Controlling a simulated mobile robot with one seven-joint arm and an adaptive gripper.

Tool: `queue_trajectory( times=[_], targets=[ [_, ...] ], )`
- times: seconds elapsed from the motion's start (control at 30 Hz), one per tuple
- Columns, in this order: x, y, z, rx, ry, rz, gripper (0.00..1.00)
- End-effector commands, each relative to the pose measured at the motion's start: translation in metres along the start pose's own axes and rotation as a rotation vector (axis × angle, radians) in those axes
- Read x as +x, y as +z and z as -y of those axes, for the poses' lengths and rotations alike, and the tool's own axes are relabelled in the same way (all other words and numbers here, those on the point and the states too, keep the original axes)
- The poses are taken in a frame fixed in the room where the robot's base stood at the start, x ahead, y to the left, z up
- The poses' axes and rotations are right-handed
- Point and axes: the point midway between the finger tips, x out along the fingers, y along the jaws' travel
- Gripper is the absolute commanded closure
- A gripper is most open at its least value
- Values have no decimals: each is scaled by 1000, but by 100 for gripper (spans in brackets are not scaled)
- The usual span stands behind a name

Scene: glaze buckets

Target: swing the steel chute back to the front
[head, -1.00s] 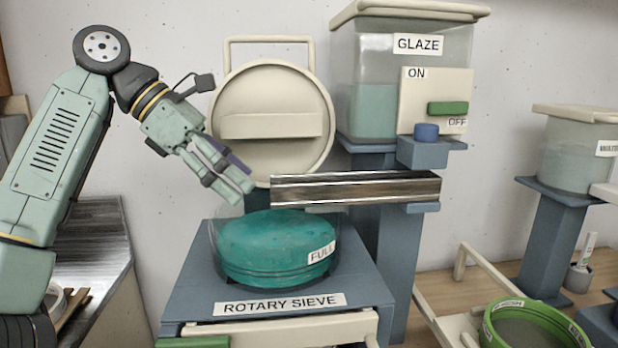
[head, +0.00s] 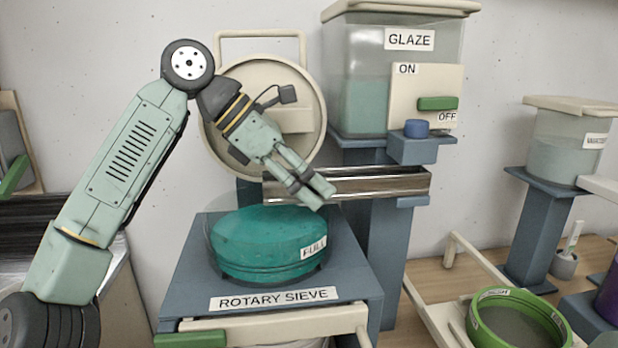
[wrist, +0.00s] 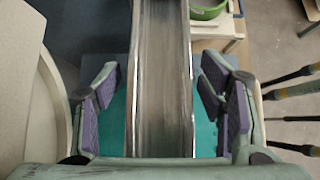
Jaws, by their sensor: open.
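The steel chute (head: 375,183) is a long shiny trough, pointing left from under the glaze tank (head: 375,85) and out over the teal full drum (head: 268,243) of the rotary sieve. My gripper (head: 318,196) is at the chute's left end in the head view and hides part of it. In the wrist view the chute (wrist: 162,80) runs up the middle between my open fingers (wrist: 162,105), with a gap visible on each side. The fingers do not appear to touch it.
The sieve's round cream lid (head: 285,85) stands raised behind my gripper. The tank's switch panel (head: 425,95) has a green handle beside OFF. A green-rimmed round sieve (head: 515,318) sits at the lower right, and another tank (head: 565,145) stands at the right.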

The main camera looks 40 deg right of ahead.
Motion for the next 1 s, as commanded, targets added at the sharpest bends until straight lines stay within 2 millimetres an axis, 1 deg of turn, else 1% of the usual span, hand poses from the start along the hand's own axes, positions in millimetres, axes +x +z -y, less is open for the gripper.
queue_trajectory(
  times=[0.07, 1.0],
  targets=[
    [0, 0, 0, 0, 0, 0, 37],
    [0, 0, 0, 0, 1, 0, 99]
  ],
)
